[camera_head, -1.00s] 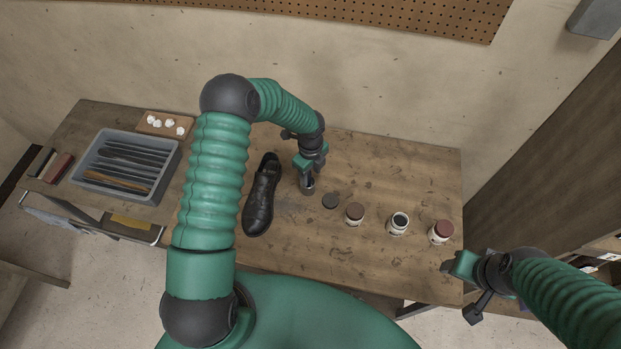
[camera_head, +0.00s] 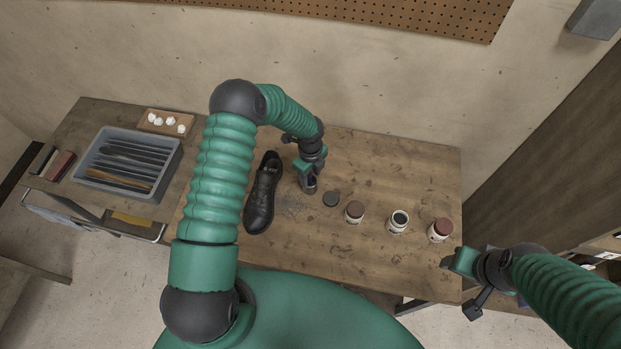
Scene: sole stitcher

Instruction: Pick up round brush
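My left gripper (camera_head: 309,182) is over the bench, just right of the black shoe, pointing down. A small dark cylindrical thing, which may be the round brush, shows at its fingertips. The fingers cover most of it, and I cannot tell whether they are closed on it or only around it. My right gripper (camera_head: 452,265) is off the bench's front right corner, away from the bench things, with nothing visible in it. Its finger gap is too small to read.
The black shoe (camera_head: 262,195) lies left of the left gripper. A grey tray (camera_head: 160,188) of dark tools sits at the left. The bench (camera_head: 400,170) behind the jars is clear.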

